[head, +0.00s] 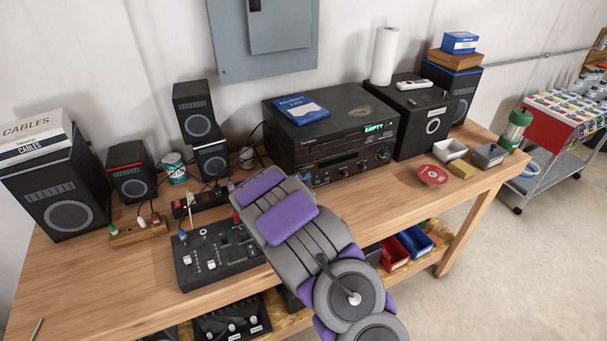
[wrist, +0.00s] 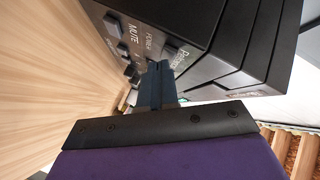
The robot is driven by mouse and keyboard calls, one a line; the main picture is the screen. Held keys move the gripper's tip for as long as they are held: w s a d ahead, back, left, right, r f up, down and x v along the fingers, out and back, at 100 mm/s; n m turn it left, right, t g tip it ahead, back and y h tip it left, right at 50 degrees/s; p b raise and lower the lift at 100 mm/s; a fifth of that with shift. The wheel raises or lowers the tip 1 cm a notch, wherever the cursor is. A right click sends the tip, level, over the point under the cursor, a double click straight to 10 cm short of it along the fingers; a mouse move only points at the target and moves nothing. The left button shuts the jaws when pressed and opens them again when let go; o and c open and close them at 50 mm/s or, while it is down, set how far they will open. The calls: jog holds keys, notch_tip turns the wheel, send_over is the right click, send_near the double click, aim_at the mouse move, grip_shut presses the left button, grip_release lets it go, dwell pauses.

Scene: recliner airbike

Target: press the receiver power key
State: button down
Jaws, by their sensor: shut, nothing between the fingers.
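The receiver (head: 345,167) is the lower black unit with knobs in the stack at the back middle of the bench. In the wrist view its dark front (wrist: 190,22) shows close up and turned, with the printed words POWER and MUTE. A dark power key (wrist: 176,52) sticks out by the word POWER, and other keys lie to its left. My gripper (wrist: 157,66) is shut and empty, with its tips close to the power key. I cannot tell whether they touch it.
A black deck (head: 332,134) with a lit EMPTY display sits on the receiver, a blue box (head: 300,109) on top. Speakers (head: 197,112) stand left, a black speaker (head: 425,127) right. A mixer (head: 217,254) lies left of my arm. Bench room is clear right of my arm.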

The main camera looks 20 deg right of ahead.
jog(key=shift+w, duration=0.15)
dwell(0.3)
jog(key=shift+s+b, duration=0.65)
jog(key=shift+s, duration=0.1)
jog(key=s+b, duration=0.4)
jog(key=s, duration=0.2)
jog(key=shift+b, duration=0.3)
jog(key=shift+d, duration=0.1)
